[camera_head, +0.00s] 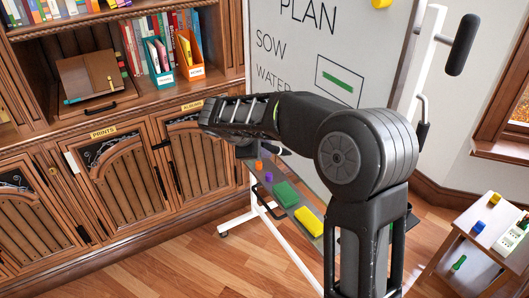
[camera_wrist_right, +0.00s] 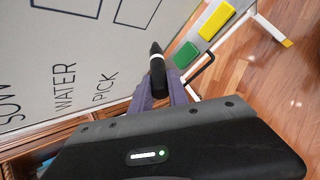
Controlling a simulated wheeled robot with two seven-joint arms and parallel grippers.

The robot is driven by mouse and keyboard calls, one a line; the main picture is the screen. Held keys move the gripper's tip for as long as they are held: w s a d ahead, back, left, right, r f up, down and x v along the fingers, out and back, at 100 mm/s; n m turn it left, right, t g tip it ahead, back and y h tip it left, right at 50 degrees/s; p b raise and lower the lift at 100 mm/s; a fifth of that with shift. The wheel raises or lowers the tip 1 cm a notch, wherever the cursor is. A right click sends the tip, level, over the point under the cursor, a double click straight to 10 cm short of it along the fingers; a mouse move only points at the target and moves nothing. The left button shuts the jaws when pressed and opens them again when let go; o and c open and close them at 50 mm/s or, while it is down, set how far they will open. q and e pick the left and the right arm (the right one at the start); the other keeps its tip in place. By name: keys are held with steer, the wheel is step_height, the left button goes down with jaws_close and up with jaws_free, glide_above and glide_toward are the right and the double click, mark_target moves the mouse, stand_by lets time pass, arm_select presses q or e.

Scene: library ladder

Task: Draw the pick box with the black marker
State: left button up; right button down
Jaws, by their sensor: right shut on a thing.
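The whiteboard (camera_head: 283,45) carries PLAN, SOW and WATER in the head view, and a box with a green line inside. My arm hides its lower part there. In the right wrist view the board (camera_wrist_right: 60,50) shows SOW, WATER and PICK, with parts of box outlines at the top edge. My right gripper (camera_wrist_right: 166,90) is shut on the black marker (camera_wrist_right: 157,68), which has a white band. The marker is in front of the board near its lower edge; I cannot tell whether its tip touches. My left gripper is not in view.
The board's tray holds a green block (camera_head: 285,193), a yellow block (camera_head: 309,221) and small orange and purple pieces. A wooden cabinet with bookshelves (camera_head: 120,140) stands at left. A small table (camera_head: 480,240) with small items stands at right.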

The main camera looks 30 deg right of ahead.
steer(key=shift+d, duration=0.15)
steer(key=shift+d, duration=2.9)
steer(key=shift+d+p, duration=0.4)
steer(key=shift+d, duration=0.45)
steer(key=shift+s, duration=0.1)
steer(key=shift+s+a+b, duration=0.1)
steer(key=shift+s+b, duration=0.75)
steer(key=shift+s, duration=1.15)
steer(key=shift+s+b, duration=0.6)
steer(key=shift+s, duration=1.45)
